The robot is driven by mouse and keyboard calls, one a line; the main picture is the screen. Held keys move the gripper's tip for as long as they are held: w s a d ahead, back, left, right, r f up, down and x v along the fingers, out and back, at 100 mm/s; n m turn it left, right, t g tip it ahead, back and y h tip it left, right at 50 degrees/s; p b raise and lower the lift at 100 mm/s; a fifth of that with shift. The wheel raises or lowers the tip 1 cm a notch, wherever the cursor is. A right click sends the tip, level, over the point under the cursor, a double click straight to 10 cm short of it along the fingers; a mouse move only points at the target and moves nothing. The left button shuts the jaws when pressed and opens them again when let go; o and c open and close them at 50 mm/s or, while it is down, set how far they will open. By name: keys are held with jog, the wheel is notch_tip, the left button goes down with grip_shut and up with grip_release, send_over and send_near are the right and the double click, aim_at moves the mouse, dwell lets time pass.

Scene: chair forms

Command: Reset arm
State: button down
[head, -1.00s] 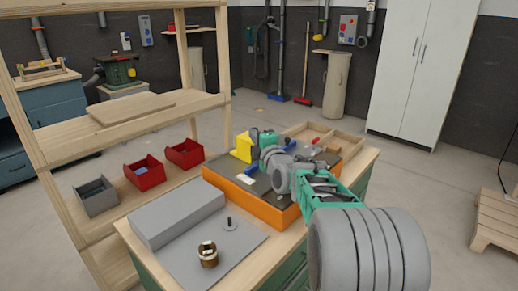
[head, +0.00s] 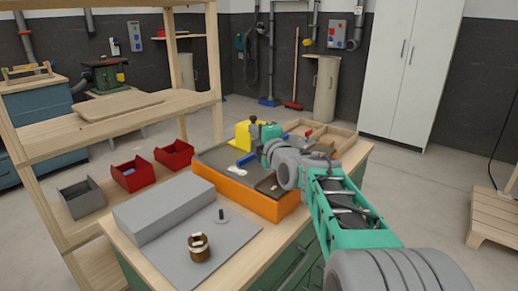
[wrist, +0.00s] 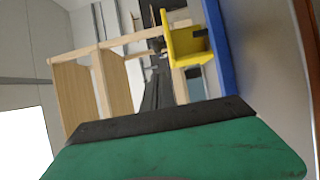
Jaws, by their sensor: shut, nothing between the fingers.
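My arm reaches from the lower right of the head view over the workbench. My gripper (head: 264,134) is at its far end, above the orange-sided tray (head: 262,202) and close to a yellow block-like object (head: 242,136). My gripper is shut and holds nothing; its fingertips are small and partly hidden in the head view. In the wrist view, a green and black part fills the bottom, and the yellow object (wrist: 186,44) shows above it beside a blue strip (wrist: 222,50).
A grey box (head: 163,207) and a round brown part (head: 199,247) are on the bench's near side. A wooden divided tray (head: 335,138) is at the back. Red bins (head: 174,155) and a grey bin (head: 82,198) stand on the wooden rack (head: 120,128) at left.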

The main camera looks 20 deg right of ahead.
jog(key=s+a+f+m+g+p, duration=0.1)
jog(key=s+a+m+g+p, duration=0.2)
jog(key=s, duration=0.8)
jog(key=s+a+f+m+g+p, duration=0.1)
jog(key=s+a+m+g+p, duration=0.2)
jog(key=s+m+g+p, duration=0.4)
jog(key=s+a+f+m+g+h+p, duration=0.1)
jog(key=s+a+m+g+p, duration=0.2)
jog(key=s+m+p, duration=0.5)
jog(key=s+g+p, duration=0.1)
jog(key=s+p, duration=0.3)
jog(key=s, duration=0.3)
jog(key=shift+a+m+g+p, duration=0.3)
jog(key=shift+g+p, duration=0.05)
jog(key=shift+g, duration=0.05)
